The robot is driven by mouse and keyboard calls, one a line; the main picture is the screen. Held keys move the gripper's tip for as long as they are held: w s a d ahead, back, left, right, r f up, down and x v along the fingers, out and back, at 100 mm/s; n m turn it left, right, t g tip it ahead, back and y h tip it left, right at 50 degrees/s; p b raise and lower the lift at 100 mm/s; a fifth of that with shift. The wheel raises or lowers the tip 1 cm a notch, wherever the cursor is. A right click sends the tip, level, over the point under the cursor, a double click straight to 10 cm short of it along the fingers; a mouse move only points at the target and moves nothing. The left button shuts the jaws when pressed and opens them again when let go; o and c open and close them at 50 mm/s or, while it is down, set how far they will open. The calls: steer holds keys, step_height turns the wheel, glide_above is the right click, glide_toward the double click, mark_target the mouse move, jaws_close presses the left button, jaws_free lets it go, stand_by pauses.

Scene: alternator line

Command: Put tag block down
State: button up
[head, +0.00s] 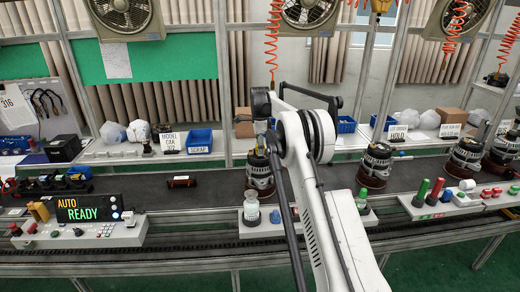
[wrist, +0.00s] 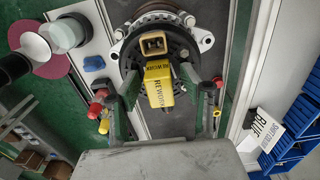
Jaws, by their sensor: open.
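The tag block (wrist: 158,84) is yellow with black "REWORK" lettering. In the wrist view it is at the near face of an alternator (wrist: 150,28), just below a square connector (wrist: 154,43). My gripper (wrist: 165,88) is open, with one finger on each side of the block. The left finger is nearer the block than the right, and I cannot tell whether either touches it. In the head view, that alternator (head: 258,177) stands upright on the dark conveyor, partly behind my arm. The block and fingertips cannot be made out there.
More alternators (head: 375,165) stand along the belt (head: 220,188) to the right. A panel (head: 88,209) reads "AUTO READY". Blue bins (head: 199,139) line the back shelf.

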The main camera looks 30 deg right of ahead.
step_height(320, 180, up, 12)
steer(key=shift+f+b, duration=0.2)
steer(key=shift+b, duration=0.25)
steer(key=s+a+r+n+t, duration=0.2)
steer(key=s+a+r+n, duration=0.55)
steer(key=r, duration=0.55)
steer(key=s+a+r+n+t, duration=0.1)
steer(key=s+a+r+n, duration=0.1)
steer(key=s+a, duration=0.35)
steer(key=s+a+r+n, duration=0.1)
steer(key=s+a+r, duration=0.2)
steer(key=s, duration=0.5)
steer(key=s+a+f+n+t, duration=0.1)
steer(key=s+a+n, duration=0.2)
steer(key=s, duration=0.5)
steer(key=s+a+f+n+t, duration=0.1)
steer(key=s+a+f+n, duration=0.15)
steer(key=s, duration=0.45)
steer(key=s+a+f+n+t, duration=0.1)
steer(key=s+a+f+n, duration=0.1)
steer(key=s+f, duration=0.3)
steer(key=s+a+f+n+t, duration=0.1)
steer(key=s+f+n, duration=0.3)
steer(key=s, duration=0.8)
step_height(320, 180, down, 2)
steer(key=shift+s+a+f, duration=0.15)
steer(key=shift+a+f, duration=0.1)
steer(key=shift+a, duration=0.45)
